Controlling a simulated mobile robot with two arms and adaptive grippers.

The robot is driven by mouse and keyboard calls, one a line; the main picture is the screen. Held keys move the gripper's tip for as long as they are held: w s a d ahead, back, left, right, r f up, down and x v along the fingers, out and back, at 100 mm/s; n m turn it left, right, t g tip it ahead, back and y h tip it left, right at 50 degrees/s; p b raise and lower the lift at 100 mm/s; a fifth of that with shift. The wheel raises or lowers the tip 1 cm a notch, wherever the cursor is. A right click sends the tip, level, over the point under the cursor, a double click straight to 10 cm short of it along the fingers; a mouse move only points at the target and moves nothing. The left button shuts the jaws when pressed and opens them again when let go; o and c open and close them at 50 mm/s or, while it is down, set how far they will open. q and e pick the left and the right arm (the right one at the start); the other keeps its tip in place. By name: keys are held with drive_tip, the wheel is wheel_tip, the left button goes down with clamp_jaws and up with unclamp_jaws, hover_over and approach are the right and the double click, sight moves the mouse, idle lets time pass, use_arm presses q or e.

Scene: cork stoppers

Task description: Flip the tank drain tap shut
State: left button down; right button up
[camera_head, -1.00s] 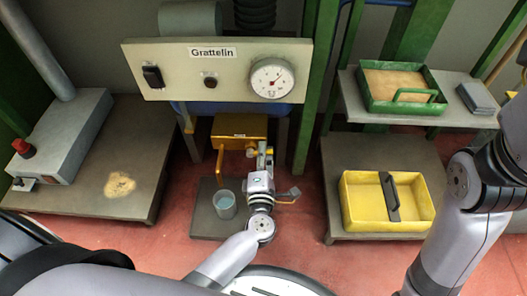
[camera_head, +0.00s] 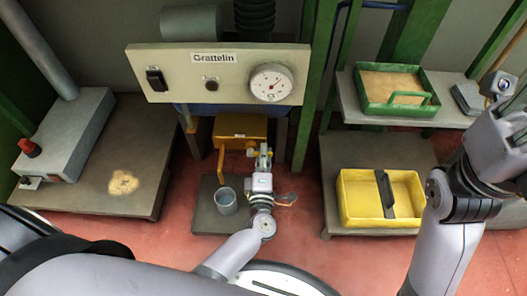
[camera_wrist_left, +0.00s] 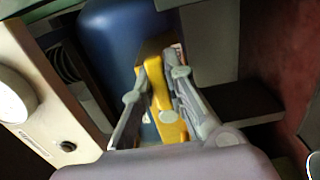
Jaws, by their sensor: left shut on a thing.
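The blue tank (camera_wrist_left: 110,35) shows in the left wrist view, mostly hidden behind the panel in the head view. Below the panel is a yellow drain housing (camera_head: 240,128) with a small label, and a yellow spout (camera_head: 220,165) hangs from its left side. My left gripper (camera_head: 264,152) is at the housing's lower right. In the left wrist view its fingers (camera_wrist_left: 155,95) lie on both sides of the yellow tap lever (camera_wrist_left: 165,92) and are shut on it. The fingers partly hide the lever.
A glass beaker (camera_head: 226,201) stands on a dark plate (camera_head: 203,222) left of my left gripper. The Grattelin panel (camera_head: 222,90) hangs above. A yellow tray (camera_head: 360,217) and a green tray (camera_head: 368,105) stand on the right shelves. A grey bench (camera_head: 135,150) is at the left.

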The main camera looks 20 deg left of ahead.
use_arm(q)
drive_tip(key=c, duration=1.6)
unclamp_jaws()
